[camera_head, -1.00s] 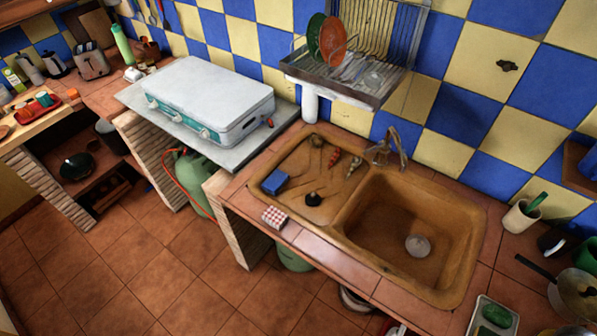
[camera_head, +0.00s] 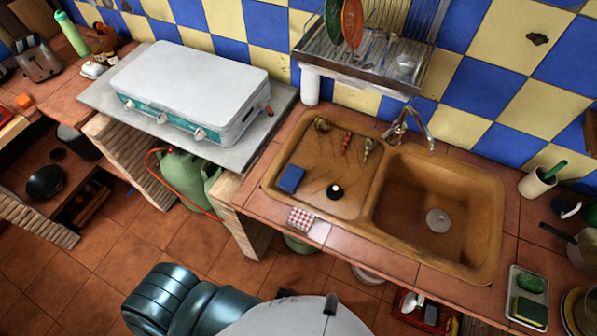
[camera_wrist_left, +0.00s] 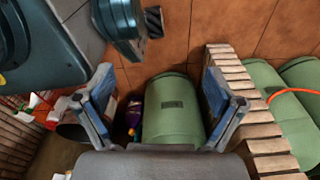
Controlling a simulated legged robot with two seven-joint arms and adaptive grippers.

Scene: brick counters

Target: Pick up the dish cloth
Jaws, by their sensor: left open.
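The dish cloth (camera_head: 300,218), a small folded red-and-white checkered cloth, lies on the tiled front edge of the counter, left of the sink front. My left arm shows at the bottom of the head view, below and in front of the counter; its fingers are not clearly seen there. In the left wrist view my left gripper (camera_wrist_left: 160,98) is open, its two fingers wide apart with nothing between them. The cloth is not seen in that view. My right gripper is not in view.
The brown sink (camera_head: 440,245) with drainboard holds a blue block (camera_head: 290,179) near the cloth. A white stove (camera_head: 190,90) stands left. Below the counter are a green gas cylinder (camera_wrist_left: 172,110) and a brick pier (camera_wrist_left: 245,110). A dish rack (camera_head: 370,60) hangs above.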

